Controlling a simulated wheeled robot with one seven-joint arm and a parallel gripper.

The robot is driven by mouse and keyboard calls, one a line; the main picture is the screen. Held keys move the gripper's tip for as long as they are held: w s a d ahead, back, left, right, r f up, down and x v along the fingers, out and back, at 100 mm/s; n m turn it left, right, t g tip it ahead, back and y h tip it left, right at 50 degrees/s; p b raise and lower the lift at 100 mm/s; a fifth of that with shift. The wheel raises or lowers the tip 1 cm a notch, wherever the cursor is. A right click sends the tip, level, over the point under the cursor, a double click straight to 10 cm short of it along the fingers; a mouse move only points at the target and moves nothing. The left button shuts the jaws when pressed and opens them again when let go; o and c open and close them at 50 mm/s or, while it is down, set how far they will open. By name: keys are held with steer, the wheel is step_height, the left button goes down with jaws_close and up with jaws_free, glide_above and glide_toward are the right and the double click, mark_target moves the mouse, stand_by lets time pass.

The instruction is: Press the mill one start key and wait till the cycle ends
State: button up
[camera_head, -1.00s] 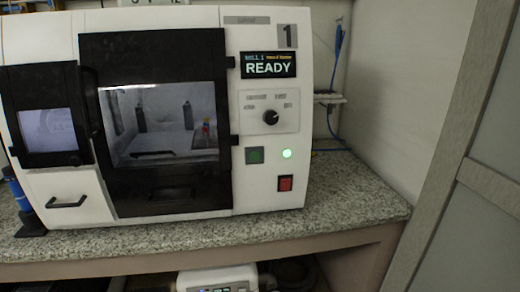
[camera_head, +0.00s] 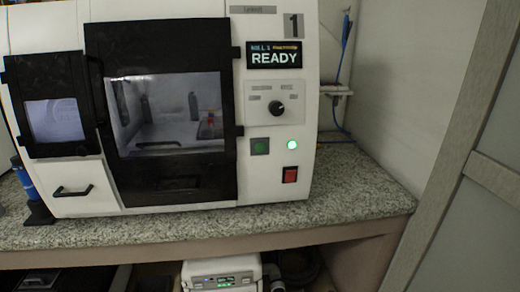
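Mill 1 (camera_head: 275,175) is a white machine with black doors, standing on the granite counter. Its display (camera_head: 274,54) reads READY. Below the display is a black rotary knob (camera_head: 276,107). A dark square key with a green middle (camera_head: 260,147) sits at the lower left of the panel; its label is too small to read. A red switch (camera_head: 290,175) is below the lamp. The large door (camera_head: 175,185) looks shut, with a small red and dark item visible through its window. My gripper is not in view.
The granite counter (camera_head: 345,195) is bare to the right of the mill. A blue tool on a dark stand (camera_head: 36,212) is at the left. A white device (camera_head: 222,272) sits below the counter. A framed grey panel (camera_head: 495,170) stands at the right.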

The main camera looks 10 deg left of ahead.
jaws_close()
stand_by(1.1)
